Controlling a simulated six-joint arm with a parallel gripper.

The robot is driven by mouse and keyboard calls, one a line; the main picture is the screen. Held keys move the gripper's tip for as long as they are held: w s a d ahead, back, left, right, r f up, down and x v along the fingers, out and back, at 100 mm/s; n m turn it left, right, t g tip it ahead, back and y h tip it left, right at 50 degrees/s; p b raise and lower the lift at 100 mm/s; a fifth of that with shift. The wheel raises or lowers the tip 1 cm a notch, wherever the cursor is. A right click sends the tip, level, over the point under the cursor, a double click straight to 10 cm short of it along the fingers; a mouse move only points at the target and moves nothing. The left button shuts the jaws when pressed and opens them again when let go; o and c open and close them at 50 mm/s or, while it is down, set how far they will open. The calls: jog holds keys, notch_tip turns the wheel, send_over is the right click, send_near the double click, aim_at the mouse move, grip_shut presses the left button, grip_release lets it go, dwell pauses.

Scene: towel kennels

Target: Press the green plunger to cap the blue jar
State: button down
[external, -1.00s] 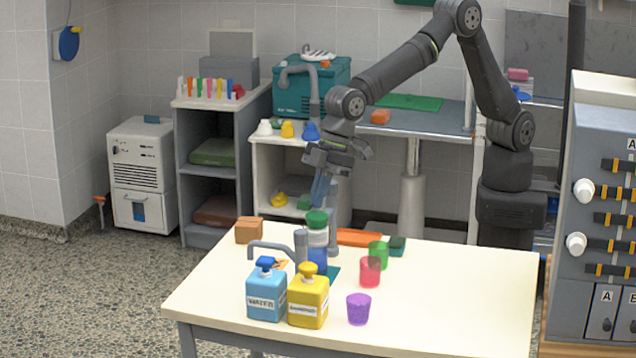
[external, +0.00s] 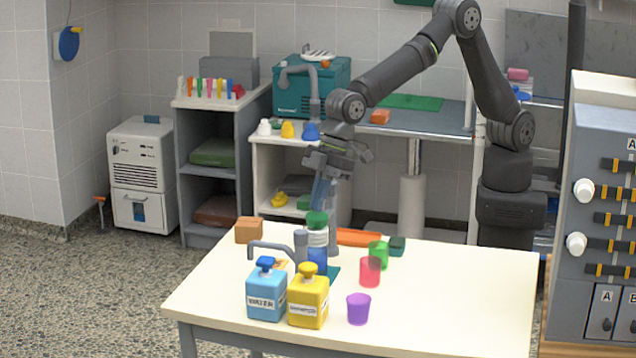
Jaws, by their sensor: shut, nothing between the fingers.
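The green plunger (external: 317,219) is the top of a small upright press on the cream table. A white ribbed section (external: 318,238) lies under it. The blue jar (external: 318,257) stands directly below, partly hidden by the grey tap and the yellow bottle. I cannot tell whether a cap sits on the jar. My gripper (external: 319,205) points down, its fingers shut and empty, with the fingertips at the top of the green plunger. They look in contact with it, but this view does not settle it.
A blue water bottle (external: 266,291) and a yellow bottle (external: 308,298) stand in front, near a grey tap (external: 301,246). Purple (external: 358,309), red (external: 370,271) and green (external: 378,254) cups stand to the right. A brown box (external: 249,230) is at left. The table's right side is clear.

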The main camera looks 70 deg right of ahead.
jog(key=shift+f, duration=0.95)
jog(key=shift+r, duration=1.3)
notch_tip(320, 180, up, 6)
dwell(0.4)
jog(key=shift+f, duration=3.6)
